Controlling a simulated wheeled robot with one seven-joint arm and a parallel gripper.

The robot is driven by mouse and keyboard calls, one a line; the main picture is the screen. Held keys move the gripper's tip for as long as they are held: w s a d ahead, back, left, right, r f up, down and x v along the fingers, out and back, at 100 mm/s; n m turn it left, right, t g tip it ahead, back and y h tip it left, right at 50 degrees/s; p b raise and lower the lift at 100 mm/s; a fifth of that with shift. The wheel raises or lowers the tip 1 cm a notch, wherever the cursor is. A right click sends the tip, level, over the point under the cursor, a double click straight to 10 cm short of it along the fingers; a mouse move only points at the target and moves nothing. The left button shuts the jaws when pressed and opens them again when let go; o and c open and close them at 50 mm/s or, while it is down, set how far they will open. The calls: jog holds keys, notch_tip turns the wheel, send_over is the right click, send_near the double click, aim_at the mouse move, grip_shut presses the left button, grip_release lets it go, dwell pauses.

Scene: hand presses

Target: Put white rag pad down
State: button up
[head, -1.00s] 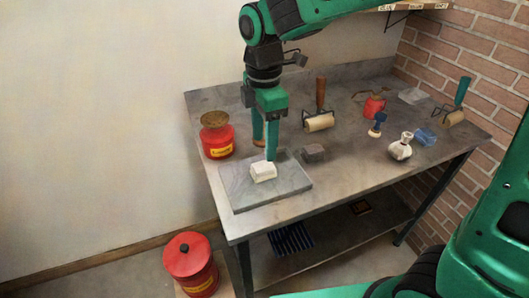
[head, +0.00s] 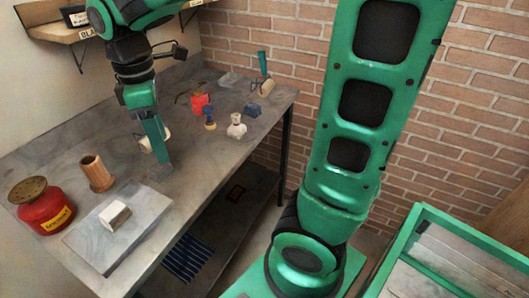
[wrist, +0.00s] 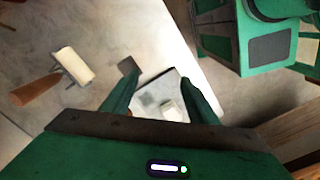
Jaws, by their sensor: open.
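The white rag pad (head: 114,215) rests on the flat grey slab (head: 85,243) at the left front of the workbench. It also shows small in the wrist view (wrist: 169,111), lying on the slab beyond the fingers. My gripper (head: 159,158) is over the bench, right of and farther back than the pad, clear of it. In the wrist view its two fingers (wrist: 160,82) are spread with nothing held between them.
A red can (head: 45,207) and a wooden cup (head: 97,173) stand left of the gripper. A dark block (head: 161,172) is close below the fingertips; a roller (wrist: 75,66) lies nearby. Small bottles and a red item (head: 200,104) stand farther right. A green-framed table (head: 450,250) is at lower right.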

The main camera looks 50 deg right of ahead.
jog(key=s+d+f+m, duration=0.3)
jog(key=s+d+m, duration=0.6)
jog(key=d, duration=0.1)
jog(key=s+d+f+m, duration=0.3)
jog(key=s+d+m, duration=0.7)
jog(key=shift+s, duration=0.2)
jog(key=shift+d, duration=0.1)
jog(key=shift+w+f, duration=0.25)
jog(key=shift+w, duration=0.4)
jog(key=shift+o, duration=0.5)
